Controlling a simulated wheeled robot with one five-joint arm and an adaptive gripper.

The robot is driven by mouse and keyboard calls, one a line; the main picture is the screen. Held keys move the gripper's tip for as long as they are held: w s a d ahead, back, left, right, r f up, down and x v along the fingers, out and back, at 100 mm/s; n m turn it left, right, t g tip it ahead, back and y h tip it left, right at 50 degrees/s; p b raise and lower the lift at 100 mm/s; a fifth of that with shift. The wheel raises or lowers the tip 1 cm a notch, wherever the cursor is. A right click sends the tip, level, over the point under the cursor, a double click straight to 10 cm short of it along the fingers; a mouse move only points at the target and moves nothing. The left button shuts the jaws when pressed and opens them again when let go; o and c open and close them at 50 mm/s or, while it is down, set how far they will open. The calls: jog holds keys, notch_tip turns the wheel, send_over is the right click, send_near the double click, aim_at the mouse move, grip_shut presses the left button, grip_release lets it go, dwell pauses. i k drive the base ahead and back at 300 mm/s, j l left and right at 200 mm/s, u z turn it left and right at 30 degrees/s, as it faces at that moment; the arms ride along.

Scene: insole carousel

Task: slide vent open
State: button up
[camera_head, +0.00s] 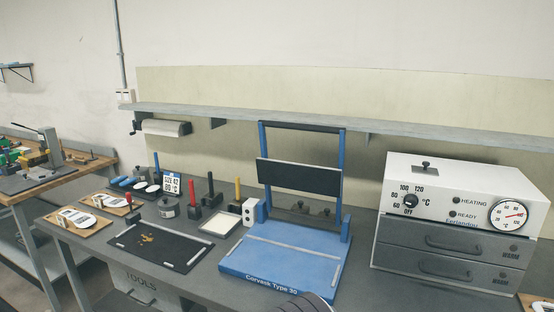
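A white oven (440,182) stands at the right of the bench. On its top is a small dark slide vent (427,169) with a short knob. The vent is too small here to tell how far open it is. The oven front has a temperature knob (411,200), lamps marked HEATING and READY, and a round dial gauge (507,215). Below are two grey drawers (445,240), both shut. My gripper is not clearly in view. A dark rounded part at the bottom edge may be mine. Nothing is seen touching the vent.
A blue press (285,262) with an upright frame stands left of the oven. A grey shelf (330,123) runs along the wall behind and above the oven. Farther left are a black mat (165,245), coloured handles on stands, and boards with insoles (85,219).

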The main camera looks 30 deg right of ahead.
aim_at(425, 170)
jog(key=k+l+z, duration=0.1)
jog(key=z, duration=1.75)
